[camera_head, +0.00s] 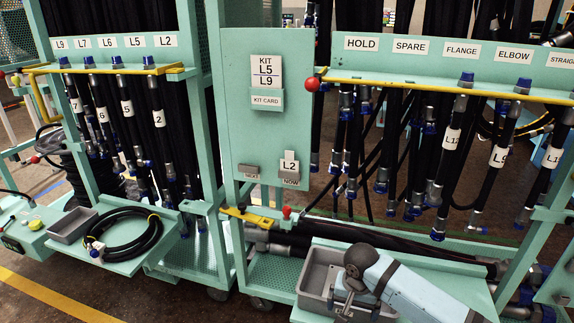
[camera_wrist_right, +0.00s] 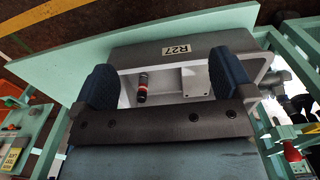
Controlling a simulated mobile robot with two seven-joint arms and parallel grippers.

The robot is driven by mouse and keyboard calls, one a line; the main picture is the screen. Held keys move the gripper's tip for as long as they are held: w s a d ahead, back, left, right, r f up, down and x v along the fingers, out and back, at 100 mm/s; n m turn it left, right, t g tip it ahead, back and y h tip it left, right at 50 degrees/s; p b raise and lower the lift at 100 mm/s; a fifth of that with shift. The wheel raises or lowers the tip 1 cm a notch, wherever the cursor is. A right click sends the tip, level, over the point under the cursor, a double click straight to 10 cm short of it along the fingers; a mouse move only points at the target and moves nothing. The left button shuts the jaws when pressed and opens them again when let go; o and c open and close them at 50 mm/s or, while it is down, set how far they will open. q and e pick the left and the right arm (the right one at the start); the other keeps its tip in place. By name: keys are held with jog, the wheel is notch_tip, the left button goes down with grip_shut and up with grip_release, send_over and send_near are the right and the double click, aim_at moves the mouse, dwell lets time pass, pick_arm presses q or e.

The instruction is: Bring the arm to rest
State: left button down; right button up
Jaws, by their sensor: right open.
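My right gripper (camera_head: 350,298) is over the grey bin (camera_head: 314,272) at the lower middle of the head view, with its arm coming in from the bottom right. In the right wrist view the gripper (camera_wrist_right: 163,80) is open, its two dark blue fingers apart with nothing between them held. The same bin, labelled R27, shows beyond the fingers (camera_wrist_right: 140,48). A small dark fitting with a red ring (camera_wrist_right: 142,88) and a pale plate (camera_wrist_right: 195,82) lie in it. I cannot tell how far the fingertips are above the bin floor. My left gripper is not in view.
Hose racks stand left and right, with labelled hoses hanging below yellow bars (camera_head: 440,84). A green kit board (camera_head: 265,130) stands between them. A coiled hose (camera_head: 125,235) and another grey bin (camera_head: 72,226) sit on the left shelf. Floor shows at lower left.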

jog(key=w+d+f+m+h, duration=0.1)
jog(key=d+f+h, duration=0.1)
jog(key=d, duration=1.1)
jog(key=s+a+f+n+t+y, duration=0.4)
jog(key=s+f+n, duration=0.25)
jog(key=s, duration=0.55)
jog(key=s+d+r+n+t+y, duration=0.1)
jog(key=s+r+n+t, duration=0.2)
jog(key=s, duration=0.4)
jog(key=s+d+r+n+t+y, duration=0.1)
jog(key=s+r+n+t, duration=0.2)
jog(key=s, duration=0.3)
jog(key=w+a+r+m+t, duration=0.25)
jog(key=a+m, duration=0.25)
jog(key=a, duration=0.4)
pick_arm(q)
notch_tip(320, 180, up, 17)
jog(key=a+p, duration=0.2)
jog(key=p, duration=2.5)
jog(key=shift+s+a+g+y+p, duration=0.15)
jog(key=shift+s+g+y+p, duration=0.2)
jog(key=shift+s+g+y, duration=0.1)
pick_arm(e)
notch_tip(320, 180, up, 17)
jog(key=s+d+g, duration=0.1)
jog(key=s, duration=0.1)
jog(key=shift+s+d+r+h, duration=0.2)
jog(key=shift+s+d+h, duration=0.05)
jog(key=shift+d+h, duration=0.1)
jog(key=shift+g, duration=0.25)
